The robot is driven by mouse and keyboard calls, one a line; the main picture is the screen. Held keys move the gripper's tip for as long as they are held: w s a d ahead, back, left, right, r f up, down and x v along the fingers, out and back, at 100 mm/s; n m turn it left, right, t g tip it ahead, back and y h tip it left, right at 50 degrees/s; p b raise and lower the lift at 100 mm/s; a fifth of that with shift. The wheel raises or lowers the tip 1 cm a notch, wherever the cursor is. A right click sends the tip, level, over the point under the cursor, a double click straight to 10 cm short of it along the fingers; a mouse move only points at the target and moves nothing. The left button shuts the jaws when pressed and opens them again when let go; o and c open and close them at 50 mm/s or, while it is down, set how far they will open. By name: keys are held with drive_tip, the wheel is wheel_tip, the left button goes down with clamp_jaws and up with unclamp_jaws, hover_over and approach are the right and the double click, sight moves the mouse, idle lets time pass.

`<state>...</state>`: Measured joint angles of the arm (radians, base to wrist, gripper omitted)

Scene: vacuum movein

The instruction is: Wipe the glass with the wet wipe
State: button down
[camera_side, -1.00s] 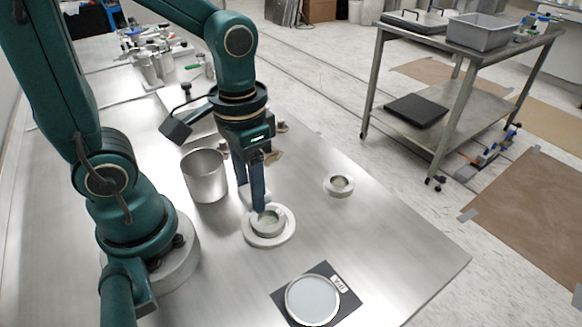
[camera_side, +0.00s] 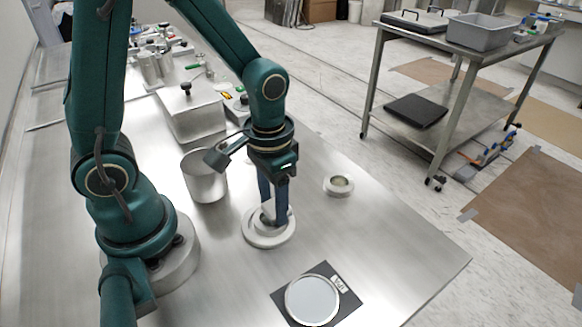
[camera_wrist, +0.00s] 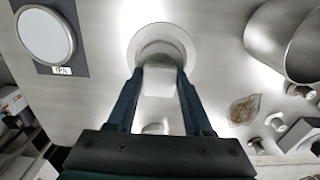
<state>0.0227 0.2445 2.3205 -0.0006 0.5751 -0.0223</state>
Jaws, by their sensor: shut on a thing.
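My gripper (camera_side: 273,221) points down over a pale round flanged piece (camera_side: 252,239) on the steel table. In the wrist view my gripper (camera_wrist: 160,76) is shut on a small white block, which looks like the wet wipe (camera_wrist: 158,86). It lies over the near part of the flanged piece (camera_wrist: 180,33); I cannot tell whether it touches. The glass seems to sit in this piece but is mostly hidden. A shallow dish with a pale face (camera_side: 312,300) rests on a dark mat (camera_side: 345,300) labelled IPA, and also shows in the wrist view (camera_wrist: 45,36).
A metal can (camera_side: 205,180) stands close left of my gripper. A small flanged ring (camera_side: 339,185) lies to the right, and a lidded metal box (camera_side: 192,112) stands behind. A brown crumpled piece (camera_wrist: 243,109) shows in the wrist view.

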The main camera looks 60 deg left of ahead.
sight(255, 225)
drive_tip(key=shift+s+r, duration=0.1)
drive_tip(key=shift+s, duration=1.75)
wheel_tip(255, 225, up, 8)
drive_tip(key=shift+s, duration=0.15)
